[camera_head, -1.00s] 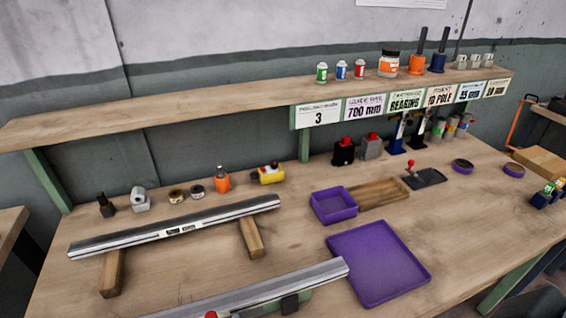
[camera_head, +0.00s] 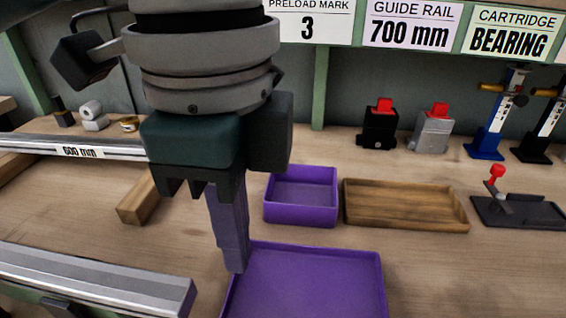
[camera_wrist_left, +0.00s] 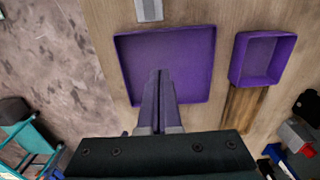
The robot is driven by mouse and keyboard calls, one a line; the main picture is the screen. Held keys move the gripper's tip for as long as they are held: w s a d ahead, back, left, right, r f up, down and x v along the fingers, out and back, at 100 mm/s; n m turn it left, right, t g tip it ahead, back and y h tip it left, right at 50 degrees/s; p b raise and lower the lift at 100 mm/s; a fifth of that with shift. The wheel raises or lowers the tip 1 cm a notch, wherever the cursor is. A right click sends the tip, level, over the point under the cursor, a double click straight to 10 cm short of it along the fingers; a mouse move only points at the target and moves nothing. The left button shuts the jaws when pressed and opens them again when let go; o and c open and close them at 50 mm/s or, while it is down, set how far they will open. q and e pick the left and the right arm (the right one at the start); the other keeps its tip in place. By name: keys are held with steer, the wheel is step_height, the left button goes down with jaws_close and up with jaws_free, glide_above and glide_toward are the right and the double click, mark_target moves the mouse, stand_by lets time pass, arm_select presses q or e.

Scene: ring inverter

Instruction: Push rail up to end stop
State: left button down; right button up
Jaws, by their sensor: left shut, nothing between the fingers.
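A silver rail (camera_head: 100,280) lies at the lower left of the head view, and its right end faces the large purple tray. Its end also shows at the top of the left wrist view (camera_wrist_left: 149,10). A second rail (camera_head: 112,152), marked 600 mm, lies farther back on wooden blocks, partly hidden by my arm. My left gripper (camera_head: 235,268) points down, shut and empty, in front of the large tray's back left corner in the head view. In the left wrist view its fingertips (camera_wrist_left: 160,74) appear over the tray, apart from the rail end. I cannot make out an end stop.
The large purple tray (camera_head: 376,275) lies right of the front rail. Behind it are a small purple bin (camera_head: 300,218), a wooden tray (camera_head: 405,222) and a black fixture with a red knob (camera_head: 525,213). A signed shelf runs above the back.

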mark_target(136, 292)
arm_select(q)
steer(key=f, duration=0.3)
steer(key=f+b, duration=0.1)
steer(key=f, duration=0.1)
steer(key=f+b, duration=0.1)
steer(key=f, duration=0.2)
steer(key=shift+s+a+f, duration=0.2)
steer(key=shift+a+f, duration=0.1)
arm_select(e)
steer(key=shift+s+a+f, duration=0.1)
steer(key=shift+a+f, duration=0.15)
steer(key=shift+f, duration=0.3)
steer(key=shift+s+a+f, duration=0.1)
steer(key=shift+a+f, duration=0.1)
steer(key=shift+f, duration=0.3)
arm_select(q)
steer(key=a, duration=0.2)
steer(key=shift+w+a+f, duration=0.15)
steer(key=shift+a+f, duration=0.15)
steer(key=shift+a, duration=0.1)
arm_select(e)
steer(key=shift+r, duration=0.2)
arm_select(q)
steer(key=shift+a, duration=0.5)
arm_select(e)
steer(key=shift+d, duration=0.15)
arm_select(q)
steer(key=shift+p, duration=0.3)
